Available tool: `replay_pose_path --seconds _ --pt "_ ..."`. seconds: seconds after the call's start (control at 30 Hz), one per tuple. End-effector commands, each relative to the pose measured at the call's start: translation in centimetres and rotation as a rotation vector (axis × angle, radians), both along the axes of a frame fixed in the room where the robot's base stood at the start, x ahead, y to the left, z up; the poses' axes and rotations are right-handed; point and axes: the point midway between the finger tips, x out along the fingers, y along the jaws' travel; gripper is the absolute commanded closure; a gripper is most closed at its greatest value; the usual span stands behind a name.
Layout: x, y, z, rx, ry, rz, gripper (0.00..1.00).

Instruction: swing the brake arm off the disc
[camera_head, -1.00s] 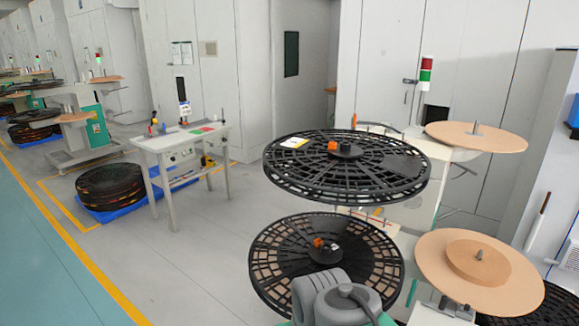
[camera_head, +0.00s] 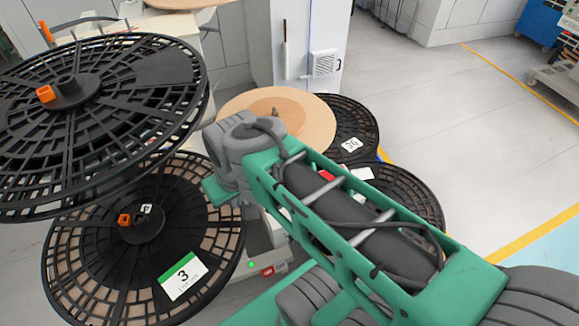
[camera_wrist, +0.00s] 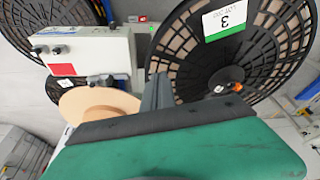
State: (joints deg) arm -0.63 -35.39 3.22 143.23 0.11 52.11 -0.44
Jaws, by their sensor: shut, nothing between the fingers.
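My gripper (camera_wrist: 158,90) shows in the wrist view as dark fingers that are shut and empty. It points between a tan disc (camera_wrist: 80,100) on its left and a black reel (camera_wrist: 186,60) with a label "3" on its right. In the head view my arm hides the gripper and part of the tan disc (camera_head: 310,115). The reel labelled "3" (camera_head: 75,240) stands at the lower left, with an orange piece (camera_head: 124,219) by its hub. I cannot make out the brake arm in either view; it may be hidden.
A larger black reel (camera_head: 150,75) overhangs the left of the head view. Flat black reels (camera_head: 352,120) lie beyond my arm. A white box (camera_wrist: 85,52) with a red label is close to my gripper in the wrist view. Open floor (camera_head: 450,130) lies to the right.

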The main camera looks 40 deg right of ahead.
Motion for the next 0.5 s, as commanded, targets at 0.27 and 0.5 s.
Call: replay_pose_path --seconds 0.27,0.5 --pt "3.8 -3.8 -2.3 -0.003 0.005 -0.063 1.0" --pt "12.3 -18.9 -12.3 0.0 -0.021 -0.223 1.0"
